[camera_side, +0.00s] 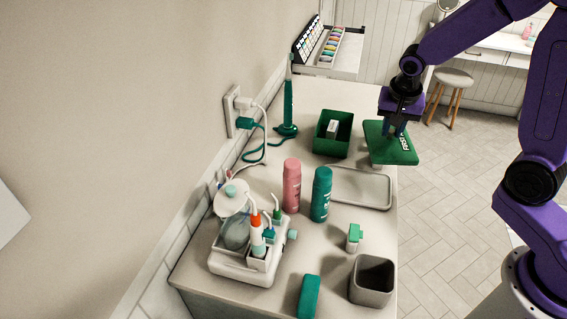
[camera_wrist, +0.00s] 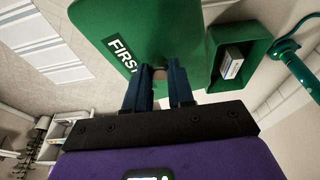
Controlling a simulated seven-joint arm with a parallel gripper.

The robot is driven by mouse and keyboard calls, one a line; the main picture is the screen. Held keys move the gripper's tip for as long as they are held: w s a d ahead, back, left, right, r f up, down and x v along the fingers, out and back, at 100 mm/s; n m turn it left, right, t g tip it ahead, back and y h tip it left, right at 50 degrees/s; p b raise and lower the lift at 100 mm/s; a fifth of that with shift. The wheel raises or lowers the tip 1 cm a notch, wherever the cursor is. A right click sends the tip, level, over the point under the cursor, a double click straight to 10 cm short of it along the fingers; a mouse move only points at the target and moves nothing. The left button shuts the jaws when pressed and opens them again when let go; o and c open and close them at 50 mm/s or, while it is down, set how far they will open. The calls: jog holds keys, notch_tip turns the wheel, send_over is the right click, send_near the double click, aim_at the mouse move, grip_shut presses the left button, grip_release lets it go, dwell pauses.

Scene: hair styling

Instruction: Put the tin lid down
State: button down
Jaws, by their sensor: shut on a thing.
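The tin lid (camera_side: 382,153) is a flat green plate with white "FIRST" lettering. My gripper (camera_side: 394,132) is above it, shut on it near its middle. The tin also shows in the wrist view (camera_wrist: 222,83).
A shallow grey tray (camera_side: 345,204) lies in front of the lid. Pink (camera_side: 292,186) and teal (camera_side: 321,195) bottles stand left of it. A grey bin (camera_side: 372,287), a green-white item (camera_side: 354,238) and a teal block (camera_side: 309,297) are nearer. A teal toothbrush (camera_side: 289,105) stands behind.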

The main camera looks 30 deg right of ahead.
aim_at(406, 153)
jog(key=s+f, duration=0.1)
jog(key=s, duration=0.1)
jog(key=s+f+n, duration=0.1)
jog(key=s, duration=0.1)
jog(key=s+f+n, duration=0.1)
jog(key=s+f, duration=0.1)
jog(key=shift+a+f, duration=0.1)
jog(key=shift+a, duration=0.1)
jog(key=w+a, duration=2.2)
jog(key=shift+w+a+f, duration=0.1)
jog(key=shift+w+f, duration=0.05)
jog(key=shift+f, duration=1.6)
jog(key=shift+w+a+f, duration=0.1)
jog(key=shift+f, duration=1.65)
jog(key=shift+f, duration=0.2)
jog(key=c, duration=1)
grip_release()
jog(key=shift+r, duration=0.1)
